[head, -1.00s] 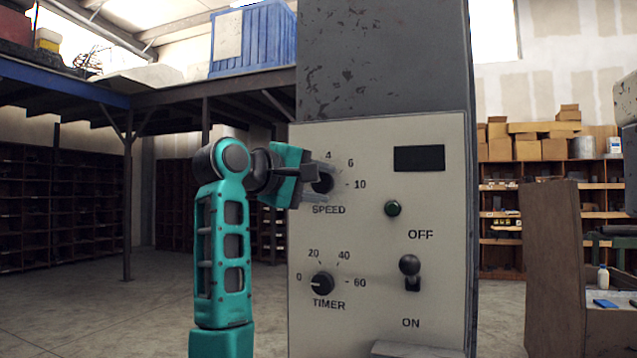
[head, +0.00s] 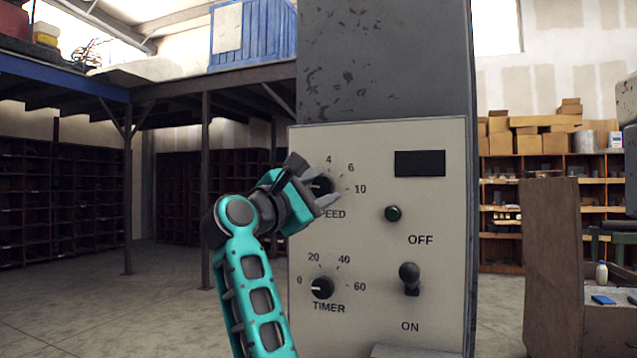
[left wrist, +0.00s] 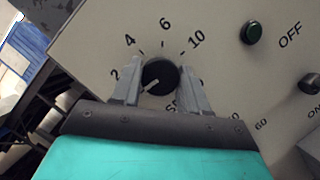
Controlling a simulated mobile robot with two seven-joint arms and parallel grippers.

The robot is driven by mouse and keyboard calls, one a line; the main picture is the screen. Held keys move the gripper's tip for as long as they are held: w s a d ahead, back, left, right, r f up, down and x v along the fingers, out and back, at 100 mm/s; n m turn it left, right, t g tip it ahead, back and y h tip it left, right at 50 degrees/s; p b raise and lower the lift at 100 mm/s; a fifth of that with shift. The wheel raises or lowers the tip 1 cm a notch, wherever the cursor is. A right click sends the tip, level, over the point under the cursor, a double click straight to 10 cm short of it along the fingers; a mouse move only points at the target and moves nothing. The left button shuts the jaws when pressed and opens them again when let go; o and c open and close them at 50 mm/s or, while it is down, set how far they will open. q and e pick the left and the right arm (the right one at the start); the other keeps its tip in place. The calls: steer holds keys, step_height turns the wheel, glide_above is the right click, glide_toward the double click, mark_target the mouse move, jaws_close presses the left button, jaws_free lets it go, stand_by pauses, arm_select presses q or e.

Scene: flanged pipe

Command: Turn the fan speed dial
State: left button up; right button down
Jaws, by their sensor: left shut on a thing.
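The fan speed dial (head: 321,186) is a round black knob with a white pointer line, high on the left of the pale control panel (head: 440,270). It shows clearly in the left wrist view (left wrist: 160,76), where its pointer points to the lower left, a little below the 2 mark. My left gripper (head: 323,187) is shut on the dial, tilted, with one grey finger on either side. The left wrist view shows both fingers (left wrist: 160,64) flanking the knob. The gripper hides part of the SPEED label. My right gripper is not in view.
Below is the black TIMER dial (head: 322,287). To the right are a green button (head: 393,213), a dark display (head: 420,163) and a black OFF/ON lever (head: 410,277). A brown board (head: 553,265) stands farther right. Open floor lies to the left.

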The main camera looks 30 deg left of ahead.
arm_select(q)
steer(key=shift+n+y+p, duration=0.35)
steer(key=shift+n+y, duration=0.05)
steer(key=shift+n, duration=0.6)
steer(key=shift+t, duration=0.3)
steer(key=o, duration=1)
steer(key=shift+o, duration=0.2)
steer(key=b+v, duration=0.1)
steer(key=v, duration=1.2)
steer(key=shift+w+f, duration=0.1)
